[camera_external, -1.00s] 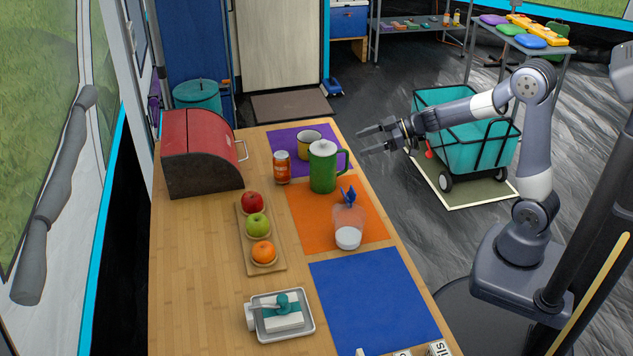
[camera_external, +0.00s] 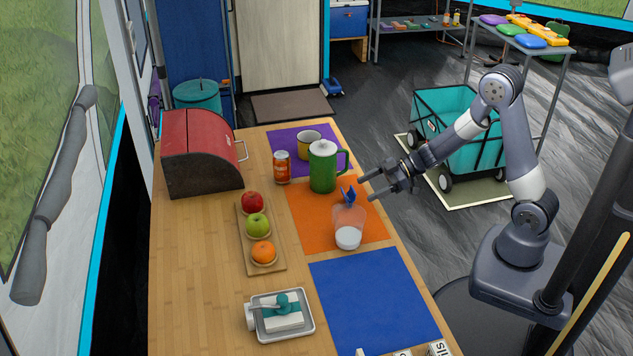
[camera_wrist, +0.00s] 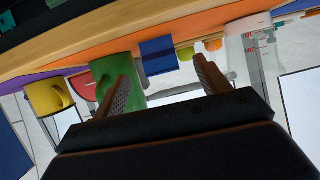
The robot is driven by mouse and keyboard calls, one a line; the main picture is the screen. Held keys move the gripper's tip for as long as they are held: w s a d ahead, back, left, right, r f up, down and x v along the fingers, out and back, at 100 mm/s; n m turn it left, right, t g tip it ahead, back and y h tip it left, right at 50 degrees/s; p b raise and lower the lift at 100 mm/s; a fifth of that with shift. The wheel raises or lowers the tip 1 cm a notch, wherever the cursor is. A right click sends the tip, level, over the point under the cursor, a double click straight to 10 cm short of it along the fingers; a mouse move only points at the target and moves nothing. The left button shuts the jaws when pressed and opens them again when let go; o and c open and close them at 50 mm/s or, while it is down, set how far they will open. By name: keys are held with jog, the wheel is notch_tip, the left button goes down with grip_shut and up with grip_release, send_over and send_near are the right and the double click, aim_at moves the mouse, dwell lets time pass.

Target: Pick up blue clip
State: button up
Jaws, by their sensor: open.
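In the wrist view the blue clip (camera_wrist: 157,55) shows between and beyond the two open fingertips (camera_wrist: 160,70). The exact gap is hard to tell.
A fruit board (camera_external: 273,230) lies to the left. The blue mat (camera_external: 372,300) is mostly clear.

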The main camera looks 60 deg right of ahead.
aim_at(353, 194)
jog(key=b+x, duration=0.1)
jog(key=x, duration=0.7)
jog(key=shift+w+r, duration=0.1)
jog(key=shift+r, duration=0.1)
jog(key=c, duration=1)
